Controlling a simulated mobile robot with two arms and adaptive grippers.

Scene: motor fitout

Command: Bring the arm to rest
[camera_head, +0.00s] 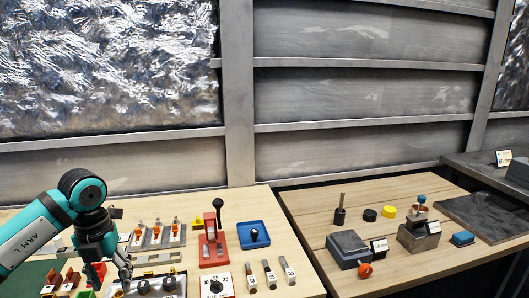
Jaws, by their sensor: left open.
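My left arm (36,233) comes in from the left, teal and white, with a dark wrist joint. My left gripper (111,271) points down over the left part of the light wooden table (205,201). It is open, and no held thing shows between its fingers. It is just behind a panel with dark knobs (143,287) and close to small coloured blocks at the left; I cannot tell whether it touches any. My right gripper is not in view.
Toggle-like parts (158,236), a red lever unit (214,248), a blue tray (253,235), a white dial box (215,285) and several small bars (270,274) stand on this table. A second table (310,201) at the right holds a grey box (348,249). A wall rises behind.

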